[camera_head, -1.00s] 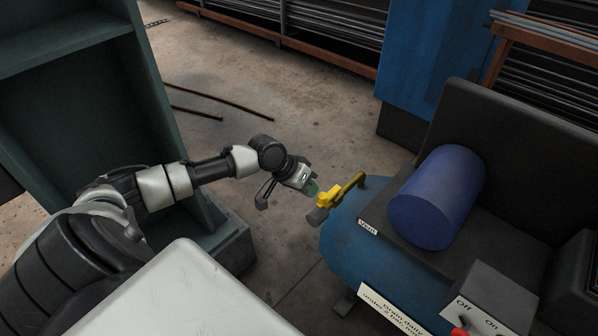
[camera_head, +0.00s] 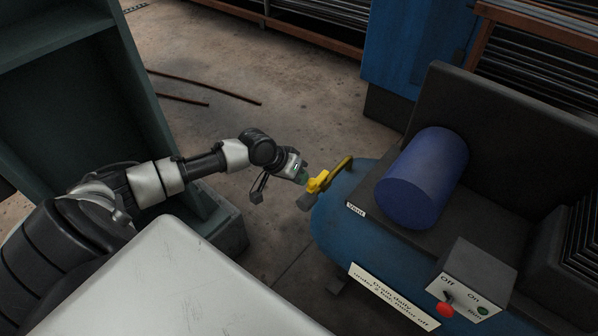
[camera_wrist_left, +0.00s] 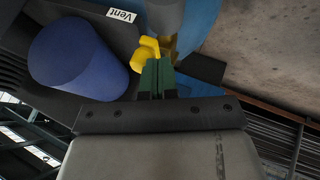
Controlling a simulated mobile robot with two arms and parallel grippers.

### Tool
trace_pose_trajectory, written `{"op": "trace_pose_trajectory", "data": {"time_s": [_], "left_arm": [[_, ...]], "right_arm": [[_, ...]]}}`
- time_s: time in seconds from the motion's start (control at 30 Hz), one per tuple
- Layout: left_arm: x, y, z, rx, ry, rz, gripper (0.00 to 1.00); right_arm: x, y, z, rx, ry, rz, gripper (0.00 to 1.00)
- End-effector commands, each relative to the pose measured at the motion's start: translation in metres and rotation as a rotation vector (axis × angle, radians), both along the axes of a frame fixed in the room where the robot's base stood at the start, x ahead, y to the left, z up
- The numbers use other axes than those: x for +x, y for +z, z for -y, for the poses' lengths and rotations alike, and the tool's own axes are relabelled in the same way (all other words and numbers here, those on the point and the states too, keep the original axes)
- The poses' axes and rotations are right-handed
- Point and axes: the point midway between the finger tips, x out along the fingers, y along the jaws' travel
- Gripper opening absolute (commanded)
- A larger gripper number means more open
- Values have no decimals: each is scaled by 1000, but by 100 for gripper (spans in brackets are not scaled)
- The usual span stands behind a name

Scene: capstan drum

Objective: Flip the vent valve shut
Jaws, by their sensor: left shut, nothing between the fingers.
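The vent valve (camera_head: 318,181) is a yellow lever fitting on the end of the blue tank (camera_head: 330,219). Its yellow handle (camera_head: 338,170) points up and to the right, and a grey stub sits at its lower left. A small "Vent" label (camera_head: 356,209) is on the black top plate beside it. My left gripper (camera_head: 303,178) is shut and empty, with its tips right at the yellow valve. In the left wrist view the green fingertips (camera_wrist_left: 157,76) are together just below the valve (camera_wrist_left: 150,47); I cannot tell whether they touch it. My right gripper is not in view.
A blue cylinder (camera_head: 424,178) lies on the black plate right of the valve. A grey switch box (camera_head: 474,280) with a red knob stands at the lower right. A green cabinet (camera_head: 75,90) is at the left. Open floor (camera_head: 270,120) lies behind my left arm.

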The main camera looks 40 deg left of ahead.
Motion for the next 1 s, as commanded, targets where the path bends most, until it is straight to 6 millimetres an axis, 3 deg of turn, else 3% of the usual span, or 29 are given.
{"op": "trace_pose_trajectory", "data": {"time_s": [0.27,0.7,1.0], "left_arm": [[-4,7,9,-6,87,-4,0],[-9,10,37,-11,457,-8,0],[-5,4,54,-12,745,-8,0]], "right_arm": [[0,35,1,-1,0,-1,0],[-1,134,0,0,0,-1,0],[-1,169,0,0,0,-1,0]]}}
